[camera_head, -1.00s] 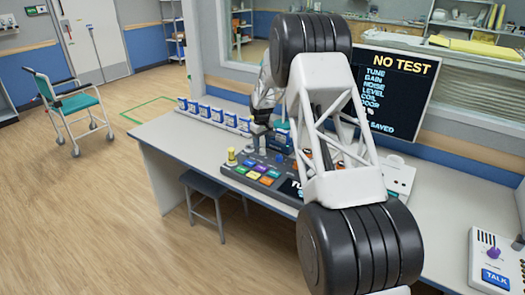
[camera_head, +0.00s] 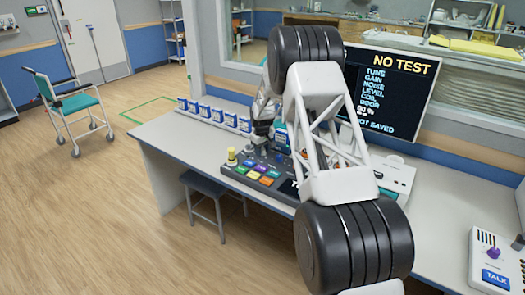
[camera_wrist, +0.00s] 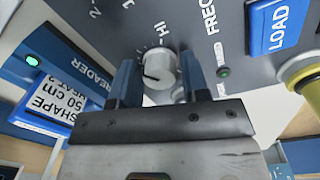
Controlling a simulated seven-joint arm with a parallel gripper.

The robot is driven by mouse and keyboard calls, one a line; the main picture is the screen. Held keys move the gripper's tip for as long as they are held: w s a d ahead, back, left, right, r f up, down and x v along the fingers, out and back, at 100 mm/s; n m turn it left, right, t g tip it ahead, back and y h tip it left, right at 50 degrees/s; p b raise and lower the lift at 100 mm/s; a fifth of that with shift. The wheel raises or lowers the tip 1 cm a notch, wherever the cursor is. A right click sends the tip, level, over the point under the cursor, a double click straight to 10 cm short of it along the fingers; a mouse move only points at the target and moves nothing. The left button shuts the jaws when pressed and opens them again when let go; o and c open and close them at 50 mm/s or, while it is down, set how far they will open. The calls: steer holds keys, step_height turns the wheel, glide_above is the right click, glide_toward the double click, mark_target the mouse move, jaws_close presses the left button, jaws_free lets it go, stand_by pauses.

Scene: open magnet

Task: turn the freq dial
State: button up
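The freq dial (camera_wrist: 160,68) is a round pale grey knob with a dark pointer mark. It sits on the dark grey panel (camera_wrist: 235,55) in the wrist view, near the printed FREQ and HI. My gripper (camera_wrist: 161,62) has its two dark blue fingers apart, one on each side of the dial. Narrow gaps seem to show beside the dial, so I see no clear grip on it. In the head view my arm hides the dial and much of the console (camera_head: 240,172), and the fingertips cannot be made out.
A blue LOAD button (camera_wrist: 270,25) and a yellow-rimmed knob (camera_wrist: 308,75) lie right of the dial. A blue reader (camera_wrist: 75,75) holds a labelled card at left. A screen (camera_head: 390,95) reads NO TEST and NOT SAVED.

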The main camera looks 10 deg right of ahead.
steer(key=c, duration=0.6)
steer(key=shift+m, duration=1.5)
steer(key=o, duration=0.9)
steer(key=shift+o, duration=0.2)
steer(key=shift+r, duration=0.15)
step_height(320, 180, up, 7)
steer(key=shift+a+f, duration=0.15)
steer(key=shift+r, duration=0.4)
